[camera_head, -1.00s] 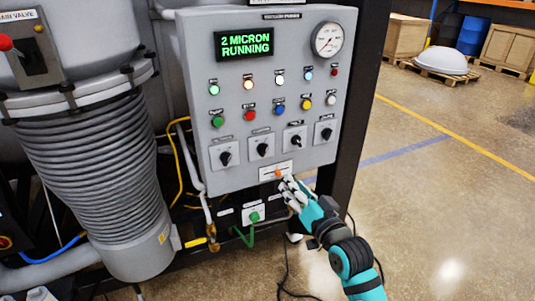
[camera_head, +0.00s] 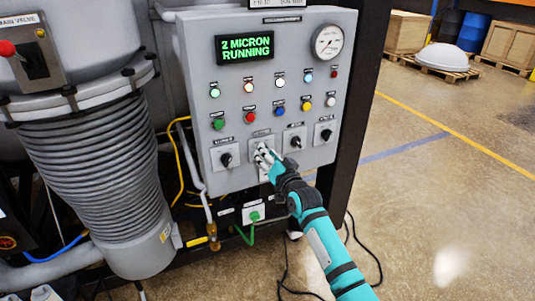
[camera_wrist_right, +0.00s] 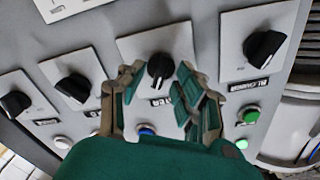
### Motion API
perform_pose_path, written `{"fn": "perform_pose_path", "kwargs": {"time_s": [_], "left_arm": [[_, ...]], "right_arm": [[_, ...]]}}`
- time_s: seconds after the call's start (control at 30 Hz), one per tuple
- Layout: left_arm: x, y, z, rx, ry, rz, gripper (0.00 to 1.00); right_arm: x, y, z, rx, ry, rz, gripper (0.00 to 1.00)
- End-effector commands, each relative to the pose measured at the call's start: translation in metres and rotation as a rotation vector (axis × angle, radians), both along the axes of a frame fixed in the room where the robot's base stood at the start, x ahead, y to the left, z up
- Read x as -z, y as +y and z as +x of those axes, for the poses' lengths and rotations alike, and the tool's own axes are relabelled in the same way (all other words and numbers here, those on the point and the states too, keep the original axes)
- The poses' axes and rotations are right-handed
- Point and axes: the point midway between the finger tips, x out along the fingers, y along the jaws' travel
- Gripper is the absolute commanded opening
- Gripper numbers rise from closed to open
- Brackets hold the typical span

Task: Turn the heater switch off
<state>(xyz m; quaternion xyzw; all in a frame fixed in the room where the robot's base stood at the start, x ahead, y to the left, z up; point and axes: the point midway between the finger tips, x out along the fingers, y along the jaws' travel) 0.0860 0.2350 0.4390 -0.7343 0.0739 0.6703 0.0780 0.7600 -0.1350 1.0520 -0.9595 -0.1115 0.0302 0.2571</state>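A row of black rotary switches on white plates runs along the lower part of the grey control panel (camera_head: 218,172). My right gripper (camera_head: 265,153) is at the second switch from the left and covers its knob in the head view. In the right wrist view this black knob (camera_wrist_right: 160,66) sits between the two fingers of my right gripper (camera_wrist_right: 157,82). The fingers are spread, with a visible gap to the left of the knob; the right finger is close to it, and I cannot tell if it touches. The label below is partly hidden, ending in "ER". My left gripper is not in view.
Neighbouring switches stand close on both sides, at left (camera_head: 226,160) and right (camera_head: 295,142). Push buttons and lamps sit above, with a green display (camera_head: 245,48) and a round gauge (camera_head: 328,41). A ribbed grey column (camera_head: 92,170) stands left. Open floor lies right.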

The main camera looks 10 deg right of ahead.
Motion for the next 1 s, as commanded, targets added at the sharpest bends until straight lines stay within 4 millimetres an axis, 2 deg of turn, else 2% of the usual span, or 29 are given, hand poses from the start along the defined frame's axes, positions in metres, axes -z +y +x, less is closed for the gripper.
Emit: {"fn": "perform_pose_path", "kwargs": {"time_s": [0.3, 0.57, 1.0], "left_arm": [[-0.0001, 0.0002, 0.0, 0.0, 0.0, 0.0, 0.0], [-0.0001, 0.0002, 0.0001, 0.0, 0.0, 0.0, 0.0], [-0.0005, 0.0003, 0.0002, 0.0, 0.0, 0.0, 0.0]], "right_arm": [[-0.0001, 0.0008, 0.0026, 0.0, 0.0, 0.0, 0.34], [0.0, 0.0006, 0.0024, 0.0, 0.0, 0.0, 0.01], [0.0, 0.0004, 0.0024, 0.0, -0.007, -0.029, 0.0]]}}
